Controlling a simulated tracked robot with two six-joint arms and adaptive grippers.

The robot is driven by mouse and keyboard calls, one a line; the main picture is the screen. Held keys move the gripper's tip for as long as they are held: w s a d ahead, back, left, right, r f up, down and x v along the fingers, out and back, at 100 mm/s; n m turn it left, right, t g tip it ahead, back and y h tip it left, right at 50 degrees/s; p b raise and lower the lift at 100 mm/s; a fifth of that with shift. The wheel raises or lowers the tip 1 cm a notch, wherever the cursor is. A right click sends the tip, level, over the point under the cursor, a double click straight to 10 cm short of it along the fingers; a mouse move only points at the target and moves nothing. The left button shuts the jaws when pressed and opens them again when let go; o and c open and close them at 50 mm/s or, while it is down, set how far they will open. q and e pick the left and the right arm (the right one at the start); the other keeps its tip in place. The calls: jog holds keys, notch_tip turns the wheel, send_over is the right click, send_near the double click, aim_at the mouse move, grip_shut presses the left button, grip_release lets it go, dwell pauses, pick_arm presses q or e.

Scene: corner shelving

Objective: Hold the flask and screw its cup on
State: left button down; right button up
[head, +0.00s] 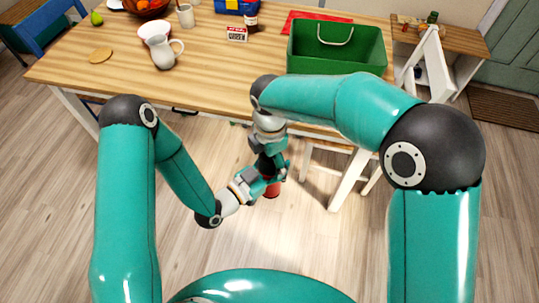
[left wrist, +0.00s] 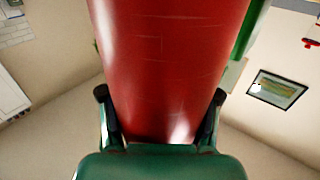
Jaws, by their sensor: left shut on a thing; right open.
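The red flask (head: 272,190) shows in the head view as a small patch below my grippers, in front of the table. In the left wrist view its red body (left wrist: 170,60) fills the middle. My left gripper (left wrist: 160,96) is shut on it, one finger on each side; in the head view this gripper (head: 262,184) is partly covered. My right gripper (head: 272,166) is open, pointing down just above the flask. I cannot make out the cup or the flask's top; the grippers cover that area.
The wooden table (head: 215,75) stands just behind the grippers. A white stool (head: 325,160) stands to the right. The floor in front is clear.

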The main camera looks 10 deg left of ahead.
jog(key=c, duration=1.2)
jog(key=m, duration=0.6)
jog(key=shift+m, duration=0.4)
jog(key=o, duration=1.3)
